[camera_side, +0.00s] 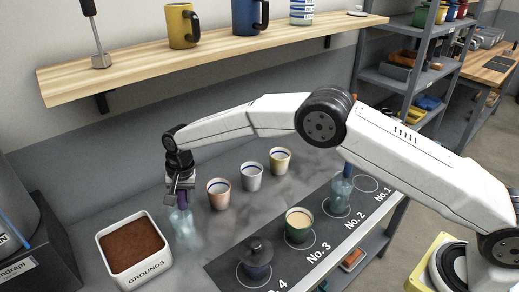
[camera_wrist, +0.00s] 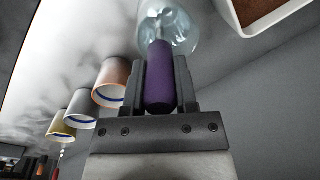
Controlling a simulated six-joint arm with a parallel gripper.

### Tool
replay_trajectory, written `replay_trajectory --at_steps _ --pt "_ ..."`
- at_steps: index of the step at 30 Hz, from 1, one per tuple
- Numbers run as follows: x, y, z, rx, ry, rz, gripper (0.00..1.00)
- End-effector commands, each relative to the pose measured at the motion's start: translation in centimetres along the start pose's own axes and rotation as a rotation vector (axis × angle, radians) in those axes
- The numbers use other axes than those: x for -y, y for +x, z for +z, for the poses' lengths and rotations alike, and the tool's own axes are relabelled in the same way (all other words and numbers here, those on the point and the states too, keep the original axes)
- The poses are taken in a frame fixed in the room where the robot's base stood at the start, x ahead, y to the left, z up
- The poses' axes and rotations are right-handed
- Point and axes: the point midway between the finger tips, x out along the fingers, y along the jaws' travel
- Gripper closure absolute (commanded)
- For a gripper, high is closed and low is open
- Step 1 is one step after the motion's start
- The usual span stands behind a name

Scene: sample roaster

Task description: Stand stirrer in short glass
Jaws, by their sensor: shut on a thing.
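The stirrer has a thick purple handle (camera_wrist: 160,75), and my gripper (camera_wrist: 160,95) is shut on it. In the side view my gripper (camera_side: 181,186) is low at the left of the bench, with the purple handle pointing down. A clear bluish glass (camera_side: 183,226) stands right below it; it also shows in the wrist view (camera_wrist: 180,22). The stirrer's lower end overlaps the glass mouth and seems to reach into it. I cannot tell whether it touches the bottom. A second clear glass (camera_side: 341,190) stands near No. 2 with something upright in it.
A white GROUNDS bin (camera_side: 158,270) stands left of the glass. Copper (camera_side: 218,196), grey (camera_side: 251,179) and yellow (camera_side: 280,162) cups stand in a row to the right. The numbered mat (camera_side: 332,237) holds a filled cup (camera_side: 299,226) and a dark lidded one (camera_side: 257,262). A wooden shelf (camera_side: 215,52) hangs above.

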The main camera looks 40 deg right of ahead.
Motion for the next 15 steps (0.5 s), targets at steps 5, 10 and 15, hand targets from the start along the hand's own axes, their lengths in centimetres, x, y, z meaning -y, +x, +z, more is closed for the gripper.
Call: replay_trajectory --at_steps 5,10,15 --pt "0.01 0.11 -0.02 -0.001 0.0 -0.001 1.0" --pt "0.0 0.11 -0.01 0.0 0.0 -0.001 1.0" --pt "-0.01 0.12 -0.01 0.0 0.0 0.0 0.23"
